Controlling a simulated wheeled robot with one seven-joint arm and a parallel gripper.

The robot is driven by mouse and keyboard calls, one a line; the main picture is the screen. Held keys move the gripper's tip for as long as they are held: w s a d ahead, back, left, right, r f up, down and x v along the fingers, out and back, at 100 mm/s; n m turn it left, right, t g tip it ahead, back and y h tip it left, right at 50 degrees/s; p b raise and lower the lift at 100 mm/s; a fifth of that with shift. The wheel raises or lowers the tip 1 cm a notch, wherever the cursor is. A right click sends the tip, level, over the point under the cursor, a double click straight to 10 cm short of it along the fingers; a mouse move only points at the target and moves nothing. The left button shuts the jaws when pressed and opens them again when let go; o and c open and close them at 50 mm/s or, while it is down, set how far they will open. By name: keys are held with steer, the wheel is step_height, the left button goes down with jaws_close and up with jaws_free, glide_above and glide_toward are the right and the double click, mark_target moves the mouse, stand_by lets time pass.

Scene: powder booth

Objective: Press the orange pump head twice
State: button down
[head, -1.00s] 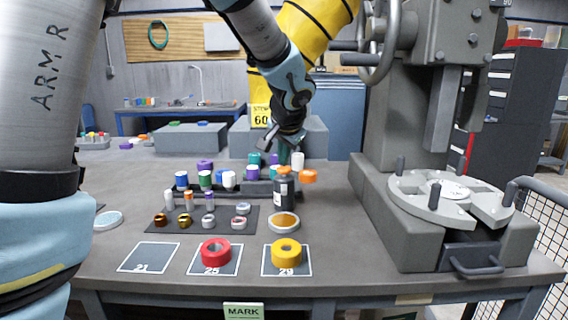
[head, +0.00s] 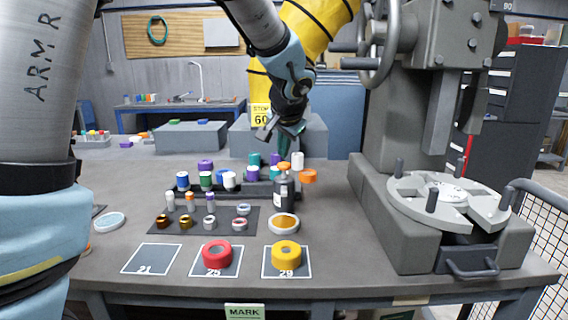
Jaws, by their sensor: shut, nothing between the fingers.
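The orange pump head (head: 284,167) sits on top of an upright dark bottle (head: 285,193) with a small pale label, at the middle of the bench. A gap with a thin stem shows between the head and the bottle's shoulder. My gripper (head: 283,153) points down from above, its greenish fingers shut and empty. The fingertips are just above the pump head; a small gap seems to separate them, though it is hard to judge at this size.
Several coloured caps stand on a dark rack (head: 228,192) left of the bottle. An orange cap (head: 307,176) lies at its right. A shallow amber-topped dish (head: 284,223) is in front. A large grey press (head: 400,130) stands at the right.

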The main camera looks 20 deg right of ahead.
mark_target(283, 164)
steer(key=shift+r+p, duration=1.8)
steer(key=shift+r, duration=0.75)
steer(key=a+f+n+g+y, duration=0.1)
steer(key=a+f+n, duration=0.25)
steer(key=a, duration=0.65)
steer(key=a+f+n+g+y, duration=0.15)
steer(key=a+f, duration=0.35)
steer(key=a, duration=0.6)
steer(key=s+a+f+n+g, duration=0.1)
steer(key=s+a+f+n, duration=0.1)
steer(key=a, duration=0.3)
steer(key=s+a+f+n+g, duration=0.1)
steer(key=s+a+f+n, duration=0.1)
steer(key=s+a, duration=0.3)
steer(key=s+a+f+n+g, duration=0.1)
steer(key=s+a+f+n, duration=0.1)
steer(key=a, duration=0.3)
steer(key=shift+s+a, duration=0.1)
steer(key=shift+s, duration=0.6)
